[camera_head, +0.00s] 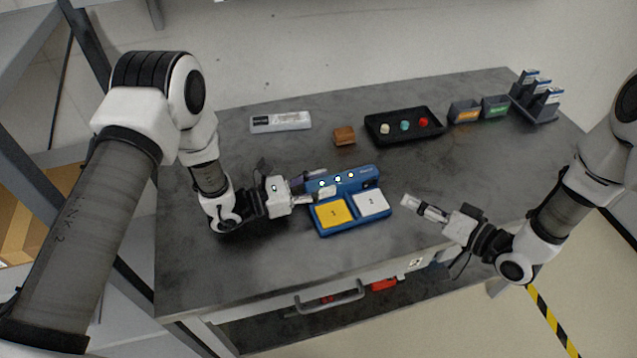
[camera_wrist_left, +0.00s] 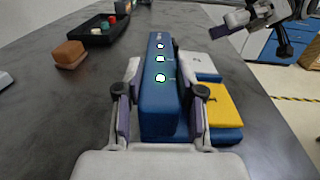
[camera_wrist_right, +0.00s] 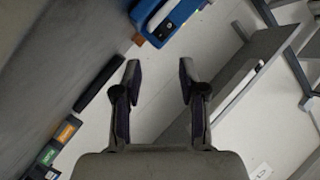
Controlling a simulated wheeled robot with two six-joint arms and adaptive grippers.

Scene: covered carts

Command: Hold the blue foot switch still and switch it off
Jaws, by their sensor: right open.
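The blue foot switch (camera_head: 345,226) lies on the grey table, with a yellow pedal (camera_head: 334,213), a white pedal (camera_head: 370,203) and a raised back ridge with three lit lights (camera_head: 338,179). A small dark part (camera_head: 367,184) shows at the ridge's right end. My left gripper (camera_head: 318,187) is at the ridge's left end. In the left wrist view its open fingers (camera_wrist_left: 160,100) stand on either side of the blue ridge (camera_wrist_left: 158,112), with narrow gaps visible. My right gripper (camera_head: 422,207) is open and empty, right of the foot switch and apart from it.
Behind are a grey-white box (camera_head: 281,122), a brown block (camera_head: 344,136), a black tray (camera_head: 378,133) with coloured pieces, two small bins (camera_head: 465,112) and a rack (camera_head: 541,117). A drawer handle (camera_head: 331,300) is below the front edge. The table's front left is clear.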

